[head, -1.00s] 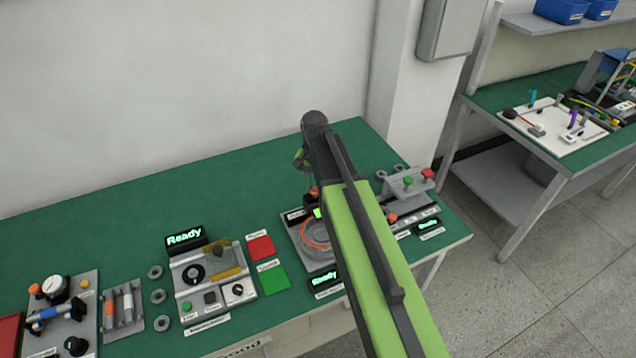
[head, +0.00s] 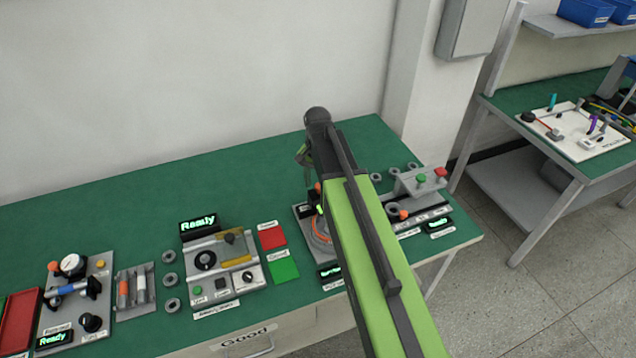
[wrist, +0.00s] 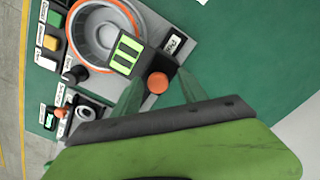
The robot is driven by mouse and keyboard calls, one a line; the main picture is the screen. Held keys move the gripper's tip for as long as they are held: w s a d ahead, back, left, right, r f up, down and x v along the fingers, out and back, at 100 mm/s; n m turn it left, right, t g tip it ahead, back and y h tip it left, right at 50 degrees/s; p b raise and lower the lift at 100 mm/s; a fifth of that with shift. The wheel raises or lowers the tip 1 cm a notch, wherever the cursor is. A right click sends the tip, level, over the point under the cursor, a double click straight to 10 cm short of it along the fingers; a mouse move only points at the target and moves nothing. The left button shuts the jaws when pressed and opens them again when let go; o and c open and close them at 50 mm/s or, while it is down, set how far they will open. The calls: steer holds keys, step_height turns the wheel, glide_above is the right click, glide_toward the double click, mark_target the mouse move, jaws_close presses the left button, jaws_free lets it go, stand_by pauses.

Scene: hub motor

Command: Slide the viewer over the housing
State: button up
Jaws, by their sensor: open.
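The housing (wrist: 103,33) is a round grey cup with an orange ring, in the upper left of the wrist view. Its orange edge (head: 319,232) shows beside my arm in the head view. The viewer (wrist: 125,53) is a dark plate with a green striped window and an orange knob (wrist: 157,82). Its window overlaps the housing's lower right rim in the wrist view. My gripper (wrist: 160,88) is open, its two green fingers on either side of the knob. I cannot tell whether they touch it. In the head view my arm hides much of this station.
A bracket with green and red buttons (head: 419,182) stands right of my arm. A station with a black dial (head: 205,261) and red and green squares (head: 272,237) lie to the left. Bare green tabletop (head: 130,205) stretches behind them. A wall is at the back.

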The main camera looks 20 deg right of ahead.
step_height(320, 180, up, 18)
steer(key=p, duration=1.7)
steer(key=shift+f, duration=0.25)
steer(key=shift+s, duration=0.1)
steer(key=s+a+f+n+b, duration=0.5)
steer(key=s+f+n+b, duration=0.3)
steer(key=s+f+b, duration=0.4)
step_height(320, 180, down, 2)
steer(key=shift+a+b, duration=0.15)
steer(key=shift+b, duration=0.65)
